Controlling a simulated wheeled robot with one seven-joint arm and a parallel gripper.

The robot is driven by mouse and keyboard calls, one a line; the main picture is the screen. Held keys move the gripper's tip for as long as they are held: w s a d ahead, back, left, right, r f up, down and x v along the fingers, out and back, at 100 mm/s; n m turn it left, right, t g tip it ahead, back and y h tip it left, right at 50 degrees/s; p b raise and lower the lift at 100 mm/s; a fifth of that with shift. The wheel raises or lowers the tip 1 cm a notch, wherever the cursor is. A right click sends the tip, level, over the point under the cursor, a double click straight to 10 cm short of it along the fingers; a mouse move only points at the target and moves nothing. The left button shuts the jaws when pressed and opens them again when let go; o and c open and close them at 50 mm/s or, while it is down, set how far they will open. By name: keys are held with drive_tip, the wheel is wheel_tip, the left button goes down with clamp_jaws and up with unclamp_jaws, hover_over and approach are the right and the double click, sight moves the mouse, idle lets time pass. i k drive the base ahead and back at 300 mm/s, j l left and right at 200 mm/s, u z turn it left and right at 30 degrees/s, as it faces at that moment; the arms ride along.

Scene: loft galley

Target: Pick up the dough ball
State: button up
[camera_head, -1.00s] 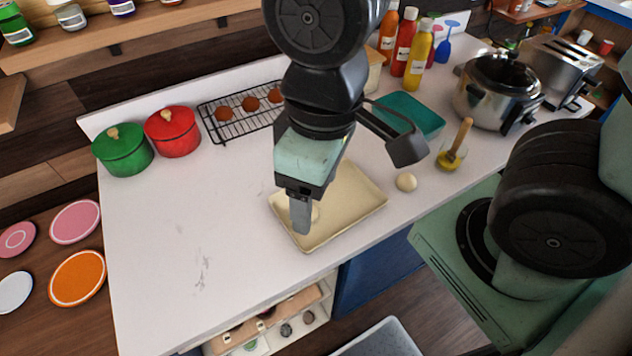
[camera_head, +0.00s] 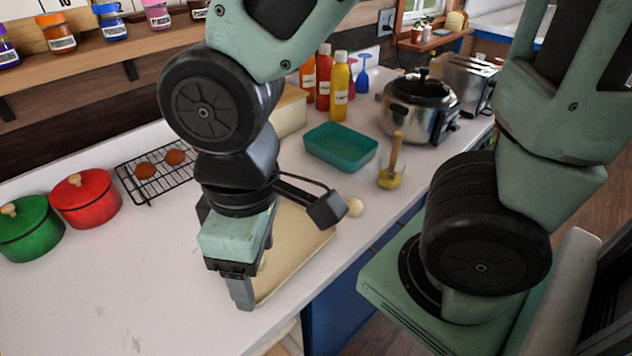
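A second pale round shape beside the fingers in the tray, seen in the earlier frame, is largely hidden by my gripper now. My arm also hides the tray's far left part.
A teal dish (camera_head: 341,148), a glass cup with a wooden-handled tool (camera_head: 392,175) and a steel cooker (camera_head: 420,105) stand beyond the ball. Red (camera_head: 86,197) and green (camera_head: 29,228) pots and a cooling rack (camera_head: 157,178) are at left. The front left counter is clear.

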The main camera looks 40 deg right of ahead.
sight(357, 207)
drive_tip(key=k+l, duration=0.1)
drive_tip(key=k, duration=0.95)
drive_tip(key=j+z, duration=0.05)
